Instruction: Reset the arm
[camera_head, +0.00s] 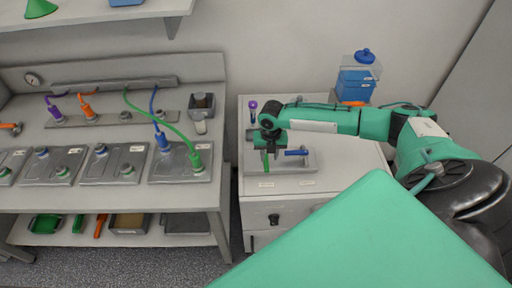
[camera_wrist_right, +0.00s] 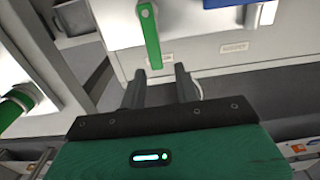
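My right arm (camera_head: 330,122) reaches in from the right over the white cabinet. Its gripper (camera_head: 270,153) points down above a grey plate (camera_head: 308,160) on the cabinet top. In the right wrist view the two dark fingers (camera_wrist_right: 160,72) stand apart with nothing clamped between them. A green lever (camera_wrist_right: 149,35) lies just beyond the fingertips, its end near the gap. I cannot tell whether the fingers touch it. A blue lever (camera_head: 297,152) lies on the plate to the right of the gripper. My left gripper is not in view.
A purple-topped tube (camera_head: 253,105) and a blue container (camera_head: 357,82) stand at the cabinet's back. A dark gap separates bench and cabinet.

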